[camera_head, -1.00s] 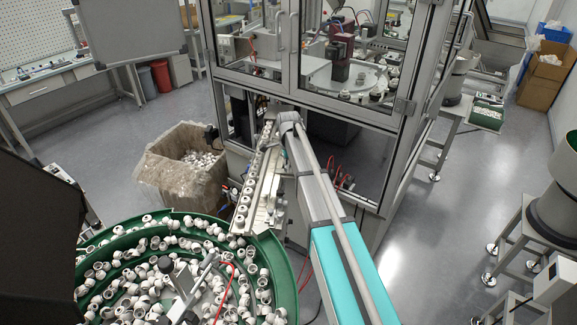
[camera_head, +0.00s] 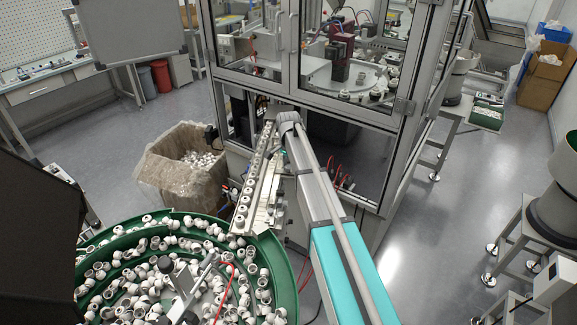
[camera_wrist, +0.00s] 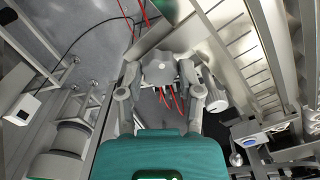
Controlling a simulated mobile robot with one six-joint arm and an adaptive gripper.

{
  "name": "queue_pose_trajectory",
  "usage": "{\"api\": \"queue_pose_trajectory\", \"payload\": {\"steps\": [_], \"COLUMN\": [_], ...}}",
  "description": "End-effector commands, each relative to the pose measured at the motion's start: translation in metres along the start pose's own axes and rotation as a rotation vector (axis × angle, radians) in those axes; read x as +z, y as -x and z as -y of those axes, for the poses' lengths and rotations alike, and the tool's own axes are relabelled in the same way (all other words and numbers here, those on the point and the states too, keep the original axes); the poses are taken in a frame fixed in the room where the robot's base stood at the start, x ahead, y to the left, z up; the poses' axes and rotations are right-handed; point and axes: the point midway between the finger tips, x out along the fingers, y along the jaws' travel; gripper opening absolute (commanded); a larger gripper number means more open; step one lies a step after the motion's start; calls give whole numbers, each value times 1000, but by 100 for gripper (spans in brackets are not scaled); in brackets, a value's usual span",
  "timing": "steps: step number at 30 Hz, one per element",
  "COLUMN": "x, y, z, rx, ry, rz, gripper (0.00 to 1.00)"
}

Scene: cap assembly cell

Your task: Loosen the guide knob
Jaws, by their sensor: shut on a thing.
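My gripper (camera_wrist: 162,72) is in the wrist view, its two grey linked fingers closing inward ahead of the teal wrist housing. The rail carries a row of white caps. It runs from the green feeder bowl to the machine cabinet.
The green bowl (camera_head: 283,262) full of white caps stands at the lower left. A lined bin (camera_head: 168,170) stands left of the rail. The glazed cabinet's frame (camera_head: 290,94) rises just behind my arm's end. Red cables (camera_wrist: 172,98) show near the fingers.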

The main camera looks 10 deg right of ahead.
Motion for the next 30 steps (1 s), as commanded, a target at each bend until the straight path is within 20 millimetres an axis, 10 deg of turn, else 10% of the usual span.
{"api": "queue_pose_trajectory", "payload": {"steps": [8,9,14,30], "x": [0,0,0,0], "y": [0,0,0,0], "z": [0,0,0,0], "rx": [0,0,0,0], "ry": [0,0,-1,-16], "rz": [0,0,0,0], "gripper": [0,50,80,81]}}
